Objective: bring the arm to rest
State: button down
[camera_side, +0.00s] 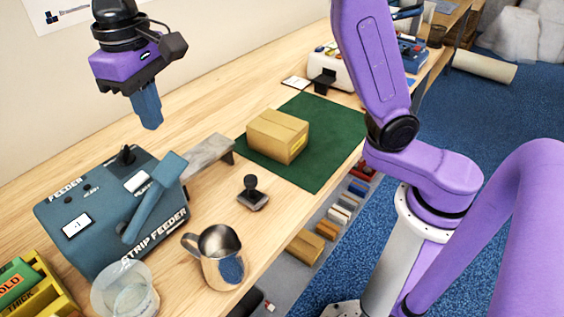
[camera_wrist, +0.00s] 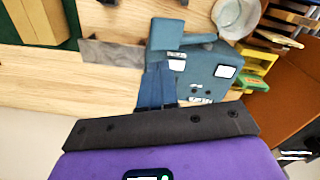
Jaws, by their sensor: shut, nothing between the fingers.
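A closed cardboard carton (camera_side: 277,136) sits on the green mat (camera_side: 318,112), well apart from my gripper.
A metal jug (camera_side: 222,262), a clear plastic tub (camera_side: 125,295) and a small black-handled stamp (camera_side: 252,195) stand along the front of the bench. A yellow rack (camera_side: 50,290) holds boxes at the lower left. A white machine (camera_side: 330,68) stands beyond the mat. Bare wood (camera_side: 215,105) lies behind the carton.

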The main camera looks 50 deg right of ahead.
jog(key=s+d+f+n, duration=0.4)
jog(key=s+d+f, duration=0.2)
jog(key=s+d, duration=0.6)
jog(key=s+d+f+n, duration=0.5)
jog(key=s+d+f, duration=0.1)
jog(key=s+d, duration=0.65)
notch_tip(320, 180, up, 14)
jog(key=m+h, duration=0.1)
jog(key=m, duration=1.2)
send_over(142, 175)
jog(key=a, duration=0.2)
jog(key=shift+d+f, duration=0.25)
jog(key=shift+f, duration=2.1)
jog(key=shift+d+f, duration=0.25)
jog(key=shift+f, duration=2.15)
jog(key=shift+d+f, duration=0.25)
jog(key=shift+f, duration=2.1)
